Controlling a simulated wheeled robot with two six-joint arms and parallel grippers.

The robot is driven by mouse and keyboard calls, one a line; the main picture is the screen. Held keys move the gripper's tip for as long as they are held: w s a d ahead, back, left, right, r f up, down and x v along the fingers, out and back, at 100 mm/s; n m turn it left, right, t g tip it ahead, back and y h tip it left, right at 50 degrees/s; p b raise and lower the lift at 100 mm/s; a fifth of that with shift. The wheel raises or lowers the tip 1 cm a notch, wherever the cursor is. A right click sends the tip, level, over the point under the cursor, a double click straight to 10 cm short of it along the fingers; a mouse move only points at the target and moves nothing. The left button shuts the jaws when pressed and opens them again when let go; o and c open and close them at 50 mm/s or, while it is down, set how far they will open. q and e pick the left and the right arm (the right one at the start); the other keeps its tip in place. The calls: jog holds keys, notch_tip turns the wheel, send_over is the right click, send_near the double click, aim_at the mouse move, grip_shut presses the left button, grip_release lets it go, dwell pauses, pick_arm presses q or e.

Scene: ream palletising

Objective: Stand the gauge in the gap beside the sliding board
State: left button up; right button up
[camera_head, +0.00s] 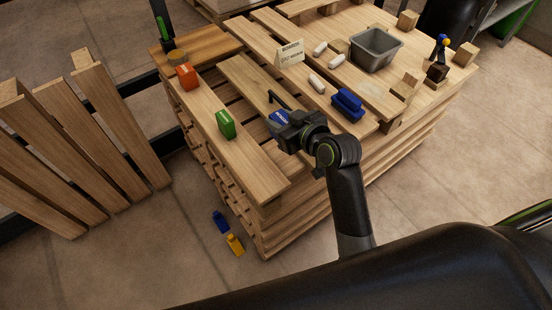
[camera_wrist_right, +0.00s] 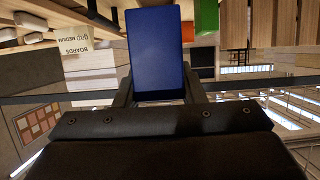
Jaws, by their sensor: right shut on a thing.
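My right gripper (camera_head: 284,130) is shut on a blue block (camera_head: 279,117), which I take to be the gauge. It has pale lettering on top in the head view. In the right wrist view the block (camera_wrist_right: 158,55) fills the space between the two fingers of the gripper (camera_wrist_right: 158,95). The board with a small black handle (camera_head: 250,82), likely the sliding board, lies on the pallet stack just beyond the block. My left gripper is not in view.
An orange block (camera_head: 187,77) and a green block (camera_head: 226,124) stand on the left board. A sign (camera_head: 290,53), white rolls, a blue piece (camera_head: 347,104) and a grey bin (camera_head: 376,48) sit to the right. Blue and yellow bottles (camera_head: 235,244) are on the floor.

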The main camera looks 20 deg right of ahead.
notch_tip(320, 180, down, 5)
jog(key=shift+w+d+f+b, duration=0.1)
jog(key=shift+d+f+b, duration=0.05)
jog(key=shift+b, duration=0.2)
notch_tip(320, 180, down, 3)
jog(key=shift+f+b, duration=0.1)
jog(key=shift+b, duration=0.25)
jog(key=shift+f, duration=0.35)
jog(key=o, duration=1)
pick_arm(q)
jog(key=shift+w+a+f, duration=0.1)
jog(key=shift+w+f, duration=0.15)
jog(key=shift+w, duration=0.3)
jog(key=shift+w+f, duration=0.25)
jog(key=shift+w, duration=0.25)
